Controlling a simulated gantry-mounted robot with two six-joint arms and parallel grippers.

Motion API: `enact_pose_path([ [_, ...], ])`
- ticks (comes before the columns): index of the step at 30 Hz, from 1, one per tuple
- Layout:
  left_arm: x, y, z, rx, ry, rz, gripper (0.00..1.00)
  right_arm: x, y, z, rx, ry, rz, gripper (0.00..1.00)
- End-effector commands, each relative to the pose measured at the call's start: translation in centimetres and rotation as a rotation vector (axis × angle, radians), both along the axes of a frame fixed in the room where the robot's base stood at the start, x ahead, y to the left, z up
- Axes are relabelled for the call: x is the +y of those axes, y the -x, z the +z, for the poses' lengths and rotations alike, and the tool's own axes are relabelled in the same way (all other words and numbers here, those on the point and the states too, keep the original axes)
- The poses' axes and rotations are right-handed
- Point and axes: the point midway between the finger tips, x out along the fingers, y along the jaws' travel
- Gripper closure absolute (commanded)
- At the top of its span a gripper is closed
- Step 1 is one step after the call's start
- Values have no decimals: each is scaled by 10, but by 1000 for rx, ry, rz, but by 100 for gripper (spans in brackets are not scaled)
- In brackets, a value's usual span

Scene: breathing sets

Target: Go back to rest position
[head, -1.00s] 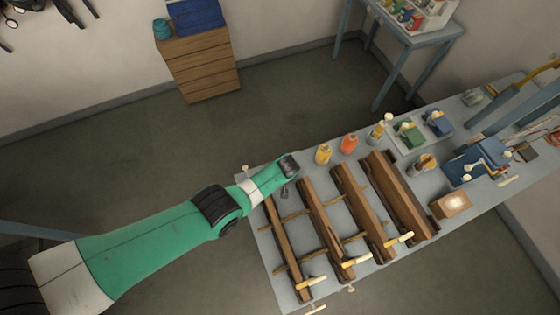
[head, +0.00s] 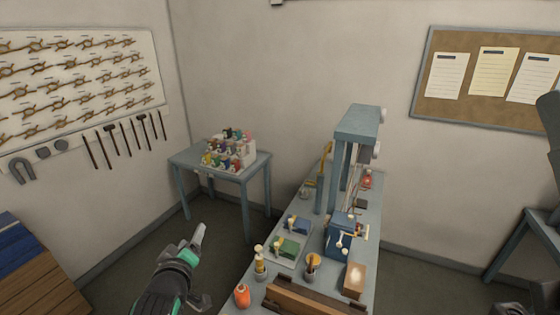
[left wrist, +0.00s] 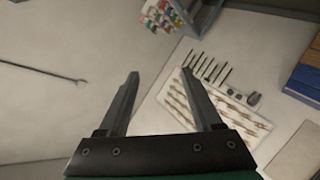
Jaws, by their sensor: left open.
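My left gripper (head: 200,240) shows at the lower left of centre in the head view, raised beside the left edge of the workbench (head: 262,268). In the left wrist view its two fingers (left wrist: 165,95) are spread wide with nothing between them. My right gripper is not in clear view; a dark arm part shows at the right edge of the head view.
The workbench carries an orange bottle (head: 242,296), a green block (head: 288,248), a blue block (head: 298,224) and a blue machine (head: 340,238). A side table (head: 252,165) holds a rack of small bottles (head: 230,152). A wooden cabinet (head: 42,290) stands at lower left.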

Motion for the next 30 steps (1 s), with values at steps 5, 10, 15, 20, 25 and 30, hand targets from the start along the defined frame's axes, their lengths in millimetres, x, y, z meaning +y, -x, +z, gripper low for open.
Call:
enact_pose_path([
  [5, -14, 36, 157, -360, -103, -76, 34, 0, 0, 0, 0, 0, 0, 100],
  [10, -25, 120, 282, -700, -263, -107, 34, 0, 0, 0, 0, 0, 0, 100],
  [15, -33, 224, 360, -992, -475, -76, 34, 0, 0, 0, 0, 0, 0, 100],
  [20, -39, 263, 378, -1069, -696, -24, 34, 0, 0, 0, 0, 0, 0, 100],
  [25, -39, 262, 376, -1056, -757, -7, 34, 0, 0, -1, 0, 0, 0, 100],
  [30, -39, 262, 348, -1055, -754, -7, 34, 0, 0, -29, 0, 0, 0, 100],
])
